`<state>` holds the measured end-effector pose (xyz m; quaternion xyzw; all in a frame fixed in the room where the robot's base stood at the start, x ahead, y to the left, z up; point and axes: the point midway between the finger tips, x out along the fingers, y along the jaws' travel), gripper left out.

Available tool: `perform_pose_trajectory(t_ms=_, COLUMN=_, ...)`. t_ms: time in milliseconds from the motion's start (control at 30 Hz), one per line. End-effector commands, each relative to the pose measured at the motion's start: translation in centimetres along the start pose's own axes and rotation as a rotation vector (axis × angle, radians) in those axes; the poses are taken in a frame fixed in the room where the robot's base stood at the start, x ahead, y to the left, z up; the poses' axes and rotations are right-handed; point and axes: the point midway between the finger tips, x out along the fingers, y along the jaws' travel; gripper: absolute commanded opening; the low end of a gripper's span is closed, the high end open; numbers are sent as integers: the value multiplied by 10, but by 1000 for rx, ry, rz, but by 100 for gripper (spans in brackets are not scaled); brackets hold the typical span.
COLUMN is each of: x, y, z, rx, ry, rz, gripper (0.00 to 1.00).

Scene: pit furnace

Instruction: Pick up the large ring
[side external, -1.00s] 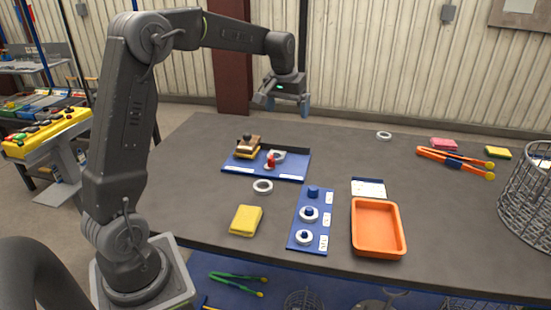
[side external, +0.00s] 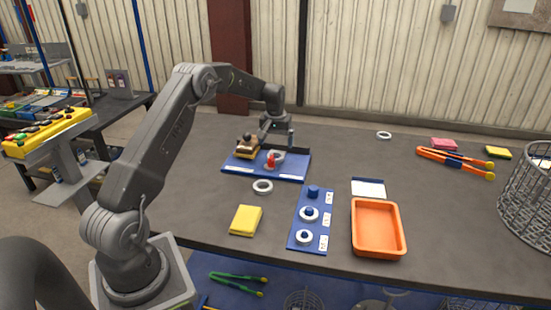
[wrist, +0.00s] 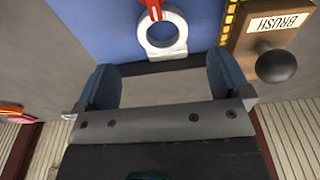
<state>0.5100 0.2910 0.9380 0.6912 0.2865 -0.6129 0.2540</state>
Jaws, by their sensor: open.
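A pale ring (wrist: 181,33) lies on the blue tray, with a red clip-like piece (wrist: 152,8) at its edge; the ring also shows in the side view (side external: 279,154), partly behind the red piece. My gripper (side external: 277,143) is open and empty above the back of this tray, its two blue fingers apart; in the wrist view the fingertips (wrist: 165,80) frame the tray's dark back edge, just short of the ring. Another white ring (side external: 255,187) lies flat on the table in front of the tray. Smaller-looking rings (side external: 302,214) sit on the blue peg board. I cannot tell which is "large".
A wooden brush block (wrist: 240,35) with a dark knob stands on the blue tray (side external: 295,174) beside the ring. A yellow pad (side external: 246,220), an orange bin (side external: 377,228), tongs (side external: 455,162), a far ring (side external: 384,135) and a wire basket (side external: 530,190) are also on the table.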

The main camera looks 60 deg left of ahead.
Motion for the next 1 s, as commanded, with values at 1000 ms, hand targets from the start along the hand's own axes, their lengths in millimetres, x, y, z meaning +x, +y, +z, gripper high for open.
perform_pose_trajectory(t_ms=1000, x=57, y=-4, z=2, rx=0, ry=2, rz=0, gripper=74)
